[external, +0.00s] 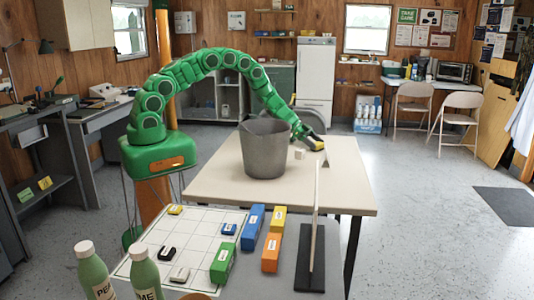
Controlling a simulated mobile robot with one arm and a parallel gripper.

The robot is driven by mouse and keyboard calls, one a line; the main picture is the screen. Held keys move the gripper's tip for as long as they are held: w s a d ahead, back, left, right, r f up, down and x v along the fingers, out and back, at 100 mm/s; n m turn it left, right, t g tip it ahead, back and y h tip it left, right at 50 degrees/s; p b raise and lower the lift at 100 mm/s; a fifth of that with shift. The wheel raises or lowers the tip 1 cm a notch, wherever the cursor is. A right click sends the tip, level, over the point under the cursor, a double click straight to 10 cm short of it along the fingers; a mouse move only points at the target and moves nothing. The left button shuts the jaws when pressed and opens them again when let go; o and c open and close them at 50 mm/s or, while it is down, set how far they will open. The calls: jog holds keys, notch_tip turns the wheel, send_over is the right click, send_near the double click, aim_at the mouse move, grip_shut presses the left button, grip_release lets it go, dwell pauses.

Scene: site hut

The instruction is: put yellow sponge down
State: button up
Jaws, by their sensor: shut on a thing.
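My green arm arches over the table (340,195) from the left, and its end comes down behind and to the right of a grey bucket (262,152). My gripper (313,140) is low over the far right part of the table. It is shut on the yellow sponge (317,145), of which only a small yellow patch shows beside the dark fingers. I cannot tell whether the sponge touches the tabletop.
A thin upright panel on a black base (310,275) stands in front. Blue, green and orange boxes (253,227) and a white grid board (185,228) fill the near left.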

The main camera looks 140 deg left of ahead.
jog(key=shift+f, duration=0.1)
jog(key=o, duration=1)
jog(key=v, duration=0.5)
jog(key=shift+s+r, duration=0.2)
jog(key=shift+r, duration=0.1)
jog(key=shift+w+r, duration=0.2)
jog(key=shift+r, duration=3.1)
